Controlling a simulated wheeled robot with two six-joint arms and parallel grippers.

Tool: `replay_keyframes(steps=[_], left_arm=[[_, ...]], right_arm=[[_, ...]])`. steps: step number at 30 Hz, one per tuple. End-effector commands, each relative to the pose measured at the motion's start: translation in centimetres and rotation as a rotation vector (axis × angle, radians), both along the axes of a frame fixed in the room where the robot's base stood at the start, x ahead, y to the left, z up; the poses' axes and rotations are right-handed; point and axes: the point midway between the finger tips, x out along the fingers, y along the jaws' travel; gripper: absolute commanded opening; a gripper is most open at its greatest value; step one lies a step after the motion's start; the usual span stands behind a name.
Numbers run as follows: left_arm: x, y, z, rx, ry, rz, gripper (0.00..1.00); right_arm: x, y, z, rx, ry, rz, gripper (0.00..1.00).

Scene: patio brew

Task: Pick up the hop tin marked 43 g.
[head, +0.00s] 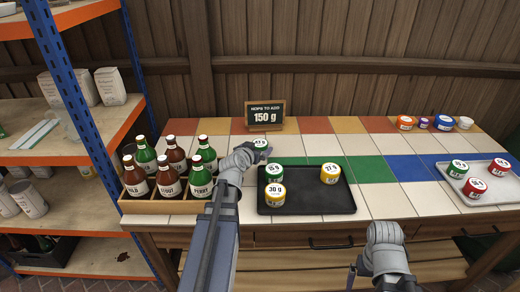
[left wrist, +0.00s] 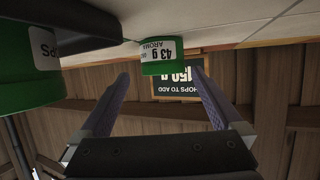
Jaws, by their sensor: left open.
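The hop tin marked 43 g (head: 261,143) stands on the tiled counter behind the dark tray, partly hidden by my left gripper. In the left wrist view the tin (left wrist: 158,55) shows upside down, with a green body and a white label reading 43 g AROMA. My left gripper (left wrist: 160,78) is open and empty. The tin lies just beyond its fingertips, roughly centred between them. In the head view the left gripper (head: 248,152) is low beside the tin. My right arm is at the lower right; its fingers are not clear.
A dark tray (head: 330,203) holds three tins; a large green tin (left wrist: 25,75) looms close in the wrist view. A sign (head: 265,115) reads 150 g. A bottle crate (head: 160,207) stands left, a pale tray (head: 510,188) with tins right. White tiles between are clear.

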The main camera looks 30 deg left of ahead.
Motion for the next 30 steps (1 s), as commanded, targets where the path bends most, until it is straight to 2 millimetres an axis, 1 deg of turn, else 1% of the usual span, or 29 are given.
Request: replay_keyframes(steps=[7,10,12,18,30], left_arm=[[3.1,1.2,-1.0,0.000,0.000,0.000,1.00],[4.3,1.4,-1.6,0.000,-0.001,0.000,1.00],[4.6,1.4,-1.6,0.001,-0.001,0.001,1.00],[4.5,1.4,-1.5,0.001,-0.001,0.002,1.00],[4.5,1.4,-1.5,0.001,-0.001,0.001,0.55]], right_arm=[[0.0,0.0,-1.0,0.000,0.000,0.000,1.00],[0.0,0.0,-1.6,0.000,0.000,0.000,1.00],[0.0,0.0,-1.7,0.000,0.000,0.000,1.00],[0.0,0.0,-1.5,0.000,0.000,0.000,1.00],[0.0,0.0,-1.5,0.000,0.000,0.000,1.00]])
